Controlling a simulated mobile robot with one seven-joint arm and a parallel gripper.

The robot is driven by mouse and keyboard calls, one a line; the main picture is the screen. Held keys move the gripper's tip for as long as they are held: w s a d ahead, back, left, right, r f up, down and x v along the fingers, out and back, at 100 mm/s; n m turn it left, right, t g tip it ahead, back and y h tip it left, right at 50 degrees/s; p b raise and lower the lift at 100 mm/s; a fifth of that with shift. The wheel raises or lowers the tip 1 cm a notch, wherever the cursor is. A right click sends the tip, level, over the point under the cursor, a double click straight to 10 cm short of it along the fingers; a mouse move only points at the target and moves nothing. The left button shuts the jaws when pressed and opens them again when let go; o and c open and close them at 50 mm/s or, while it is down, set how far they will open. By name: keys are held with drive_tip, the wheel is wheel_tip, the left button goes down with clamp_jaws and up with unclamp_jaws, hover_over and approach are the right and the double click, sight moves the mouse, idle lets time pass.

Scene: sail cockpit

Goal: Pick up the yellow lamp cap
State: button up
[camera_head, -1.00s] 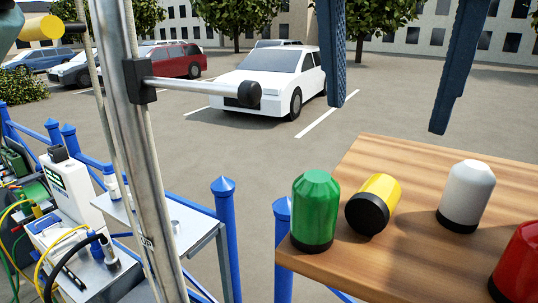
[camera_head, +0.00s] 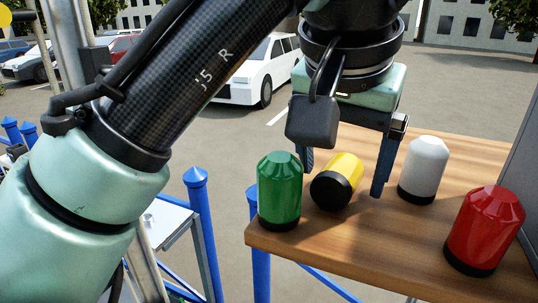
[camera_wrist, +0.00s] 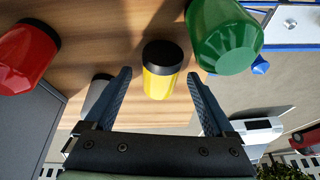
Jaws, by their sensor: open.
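The yellow lamp cap (camera_head: 337,181) lies tilted on its side on the wooden table, its black base toward the head camera. My gripper (camera_head: 342,172) is open, with its fingers hanging down on either side of the yellow cap, at or just above it. In the wrist view the yellow cap (camera_wrist: 162,70) sits between and a little beyond the two open fingertips (camera_wrist: 158,74). I see a gap on each side, so the fingers do not appear to touch it.
A green cap (camera_head: 280,190) stands close to the left of the yellow one, near a finger. A white cap (camera_head: 422,168) stands to the right and a red cap (camera_head: 485,230) nearer right. They stand on the wooden table (camera_head: 330,248). A dark grey panel (camera_head: 522,160) borders the right.

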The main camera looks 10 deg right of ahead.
sight(341, 164)
drive_tip(key=shift+w+f, duration=0.1)
drive_tip(key=shift+f, duration=0.2)
drive_tip(key=shift+c, duration=0.3)
clamp_jaws()
drive_tip(key=shift+r, duration=0.15)
wheel_tip(341, 164, up, 9)
drive_tip(key=shift+b, duration=0.95)
drive_tip(key=shift+r, duration=0.3)
